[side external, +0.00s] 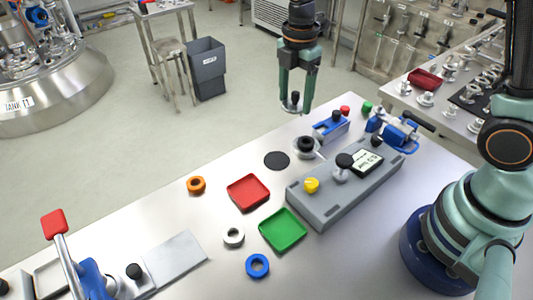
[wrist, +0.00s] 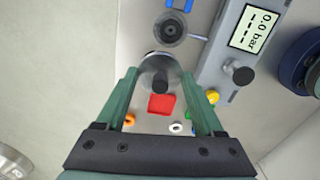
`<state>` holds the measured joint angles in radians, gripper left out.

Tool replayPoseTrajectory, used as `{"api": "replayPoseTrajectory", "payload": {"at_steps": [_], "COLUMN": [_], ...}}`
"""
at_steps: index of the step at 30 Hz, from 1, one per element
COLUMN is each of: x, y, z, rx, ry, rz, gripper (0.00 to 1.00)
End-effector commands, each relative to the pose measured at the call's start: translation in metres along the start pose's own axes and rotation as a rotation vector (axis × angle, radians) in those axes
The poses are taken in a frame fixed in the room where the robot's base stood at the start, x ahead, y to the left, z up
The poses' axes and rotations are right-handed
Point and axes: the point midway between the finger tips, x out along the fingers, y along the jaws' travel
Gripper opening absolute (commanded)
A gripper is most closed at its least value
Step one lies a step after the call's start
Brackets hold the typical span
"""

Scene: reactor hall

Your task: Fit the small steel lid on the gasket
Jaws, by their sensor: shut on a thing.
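My gripper (side external: 296,98) is raised above the far edge of the bench, its green fingers pointing down. It is shut on the small steel lid (side external: 290,107), a steel disc with a black knob. In the wrist view the lid (wrist: 152,63) sits between the fingertips (wrist: 159,76). The gasket, a dark ring (side external: 306,143), appears to lie on a round steel flange (side external: 316,154) on the bench, below the lid and slightly right of it. In the wrist view the dark ring (wrist: 170,27) shows beyond the lid. Lid and gasket are clearly apart.
A grey console (side external: 330,195) with a display, yellow knob and black knobs stands right of the flange. A blue clamp block (side external: 331,127) stands close behind it. A black disc (side external: 277,160), red tray (side external: 248,193), green tray (side external: 283,230) and several coloured rings lie nearer the front.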

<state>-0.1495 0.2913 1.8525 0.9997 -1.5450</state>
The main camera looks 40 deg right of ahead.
Motion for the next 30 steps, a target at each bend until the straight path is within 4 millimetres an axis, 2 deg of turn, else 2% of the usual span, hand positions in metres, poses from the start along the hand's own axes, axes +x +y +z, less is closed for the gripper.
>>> {"api": "replayPoseTrajectory", "payload": {"at_steps": [1,3,9,30], "x": [0.014,0.028,0.051,0.1], "y": [-0.005,-0.01,-0.018,-0.019], "z": [0.011,0.021,0.037,0.038], "rx": [0.033,0.068,0.122,0.124], "ry": [0.0,0.0,0.0,0.0], "rz": [-0.005,-0.005,-0.001,-0.001], "gripper": [0.05,0.05,0.05,0.05]}}
